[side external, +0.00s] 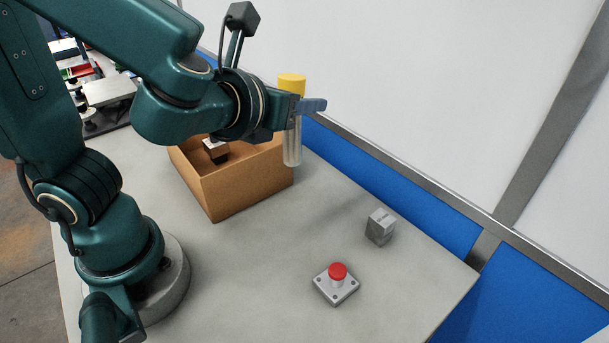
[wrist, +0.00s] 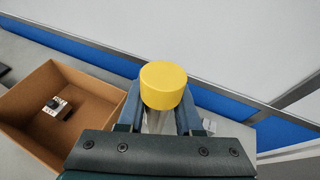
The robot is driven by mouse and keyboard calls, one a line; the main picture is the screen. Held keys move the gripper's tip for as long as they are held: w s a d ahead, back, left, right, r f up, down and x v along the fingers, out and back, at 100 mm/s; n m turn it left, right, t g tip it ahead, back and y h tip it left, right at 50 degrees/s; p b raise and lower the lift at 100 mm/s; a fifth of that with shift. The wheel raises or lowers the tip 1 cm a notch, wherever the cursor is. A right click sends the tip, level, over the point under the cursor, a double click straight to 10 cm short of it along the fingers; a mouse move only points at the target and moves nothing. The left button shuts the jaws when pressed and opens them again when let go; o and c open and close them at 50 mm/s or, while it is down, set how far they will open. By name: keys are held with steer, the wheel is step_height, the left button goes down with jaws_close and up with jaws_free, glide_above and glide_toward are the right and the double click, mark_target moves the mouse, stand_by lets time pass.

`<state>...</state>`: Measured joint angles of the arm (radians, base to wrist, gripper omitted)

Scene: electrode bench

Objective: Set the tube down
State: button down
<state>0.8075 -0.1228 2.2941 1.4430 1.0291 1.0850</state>
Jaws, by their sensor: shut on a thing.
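The tube (side external: 292,150) is clear with a yellow cap and hangs upright in my gripper (side external: 308,106). In the side external view its lower end overlaps the far right corner of the cardboard box, and it looks raised above the table. In the wrist view the yellow cap (wrist: 163,85) sits between the two blue fingers of my gripper (wrist: 160,112), with the clear body of the tube below it. My gripper is shut on the tube just under the cap. The tube's lower end is hidden in the wrist view.
An open cardboard box (side external: 248,192) stands on the grey table (side external: 240,270), with a small black and white item (side external: 215,150) inside. A grey metal block (side external: 380,226) and a red button on a plate (side external: 337,284) stand to the right. The table's middle is clear. A blue and white wall runs behind.

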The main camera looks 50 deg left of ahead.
mark_target(304, 78)
steer(key=r, duration=0.1)
steer(key=w+r, duration=0.2)
steer(key=shift+d+m+h, duration=0.25)
steer(key=shift+m+h, duration=0.15)
steer(key=w+a+f+n+g+y, duration=0.1)
steer(key=f+n+g+y, duration=0.1)
steer(key=f, duration=0.3)
steer(key=w+a+f+n+g+y, duration=0.1)
steer(key=a+f+n+g+y, duration=0.1)
steer(key=f, duration=0.4)
steer(key=w+a+f+n+g+y, duration=0.2)
steer(key=f+n+g+y, duration=0.1)
steer(key=f+n, duration=0.3)
steer(key=shift+w+y, duration=0.1)
steer(key=shift+y, duration=0.7)
steer(key=shift+f, duration=0.15)
steer(key=c, duration=0.8)
jaws_free()
steer(key=shift+c, duration=0.2)
